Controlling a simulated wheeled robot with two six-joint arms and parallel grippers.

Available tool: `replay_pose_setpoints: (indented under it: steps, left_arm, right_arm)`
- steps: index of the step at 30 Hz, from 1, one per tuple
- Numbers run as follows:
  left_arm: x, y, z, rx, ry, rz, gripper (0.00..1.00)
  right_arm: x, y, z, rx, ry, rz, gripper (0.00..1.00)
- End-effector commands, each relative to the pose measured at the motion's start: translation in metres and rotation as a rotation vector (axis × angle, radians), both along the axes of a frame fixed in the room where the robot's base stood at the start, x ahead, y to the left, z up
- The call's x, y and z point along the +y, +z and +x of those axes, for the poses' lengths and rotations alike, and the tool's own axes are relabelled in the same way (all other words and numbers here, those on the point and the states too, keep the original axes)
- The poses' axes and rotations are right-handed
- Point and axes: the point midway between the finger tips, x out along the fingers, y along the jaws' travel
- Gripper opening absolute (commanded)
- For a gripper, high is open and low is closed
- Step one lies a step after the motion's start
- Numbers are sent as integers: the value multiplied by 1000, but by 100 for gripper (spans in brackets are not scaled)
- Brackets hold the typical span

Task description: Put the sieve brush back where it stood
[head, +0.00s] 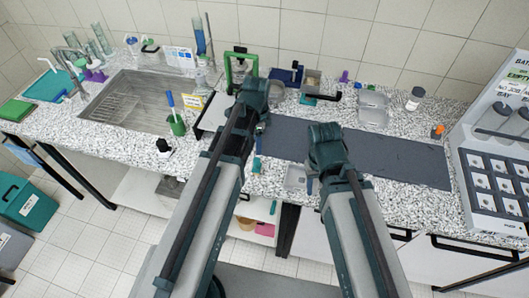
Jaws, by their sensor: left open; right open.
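A blue-handled brush (171,101) leans upright in a small green cup (177,126) beside the sink; I cannot tell for sure that it is the sieve brush. My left gripper (261,122) is open above the left end of the dark mat (390,156), largely hidden by its own arm. A small teal piece (258,162) shows just below it, too small to identify. My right gripper (312,178) is open near the mat's front edge, partly hidden by its wrist. Neither gripper visibly holds anything. The brush is well to the left of both grippers.
A green-framed device (241,66) stands behind my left gripper. Clear containers (373,105) and a white dark-lidded jar (414,99) stand at the back. A small clear tray (295,177) lies at the front. The mat's right part is clear.

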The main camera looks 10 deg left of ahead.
Motion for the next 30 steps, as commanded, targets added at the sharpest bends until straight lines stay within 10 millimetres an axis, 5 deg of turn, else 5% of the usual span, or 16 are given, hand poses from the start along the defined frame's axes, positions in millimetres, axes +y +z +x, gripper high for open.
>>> replay_pose_setpoints:
  steps: [7,15,30]
  left_arm:
    - [-57,0,-71,7,415,52,62]
    - [-89,1,-124,-19,797,99,62]
    - [-95,0,-134,-29,894,109,62]
  right_arm:
    - [0,0,0,0,0,0,50]
    - [0,0,0,0,0,0,50]
    - [0,-2,0,0,0,0,50]
